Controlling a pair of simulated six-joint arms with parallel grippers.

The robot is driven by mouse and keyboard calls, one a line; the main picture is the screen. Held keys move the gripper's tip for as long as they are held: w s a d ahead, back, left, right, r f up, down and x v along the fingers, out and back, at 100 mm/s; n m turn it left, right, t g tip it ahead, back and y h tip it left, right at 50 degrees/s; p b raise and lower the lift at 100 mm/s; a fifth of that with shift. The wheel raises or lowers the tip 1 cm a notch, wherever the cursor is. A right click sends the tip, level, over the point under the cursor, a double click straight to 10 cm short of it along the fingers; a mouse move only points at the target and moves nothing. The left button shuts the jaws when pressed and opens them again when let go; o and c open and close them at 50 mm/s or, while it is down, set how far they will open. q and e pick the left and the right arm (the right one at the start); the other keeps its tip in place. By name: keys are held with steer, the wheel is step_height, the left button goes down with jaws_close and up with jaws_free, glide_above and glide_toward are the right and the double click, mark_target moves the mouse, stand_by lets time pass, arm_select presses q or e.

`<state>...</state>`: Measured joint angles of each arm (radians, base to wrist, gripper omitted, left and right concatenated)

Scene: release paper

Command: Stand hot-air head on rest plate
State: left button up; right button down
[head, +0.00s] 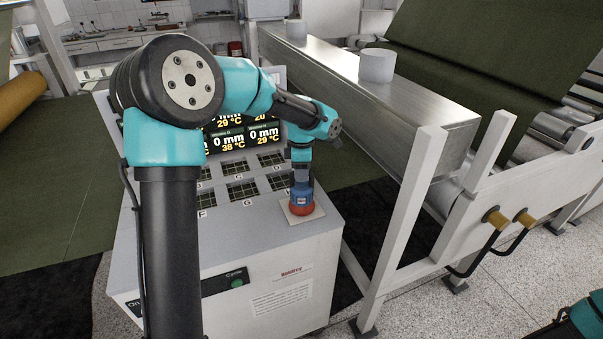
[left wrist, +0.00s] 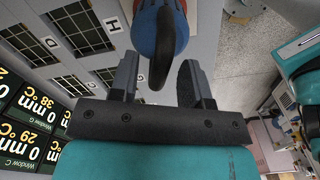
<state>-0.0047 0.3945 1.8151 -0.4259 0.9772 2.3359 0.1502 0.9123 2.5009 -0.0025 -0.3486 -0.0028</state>
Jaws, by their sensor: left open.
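The hot-air head (head: 300,198), blue above and red-orange at its foot, stands upright on the pale square rest plate (head: 288,217) at the front right of the machine top. In the left wrist view the head's blue body (left wrist: 150,30) shows at the top centre, with a black curved part pointing toward my gripper. My left gripper (head: 301,176) is right above the head. Its two fingers, also seen in the left wrist view (left wrist: 158,82), are open, on either side of the black part. Contact cannot be told. My right gripper is out of view.
The machine's white top (head: 262,222) holds several dark gridded windows with letters, and display screens (head: 240,137) behind them. A long metal beam (head: 400,95) on a white frame stands close on the right. The machine front has a green button (head: 237,282).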

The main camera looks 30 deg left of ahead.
arm_select(q)
step_height(320, 180, up, 11)
stand_by(0.4)
stand_by(0.5)
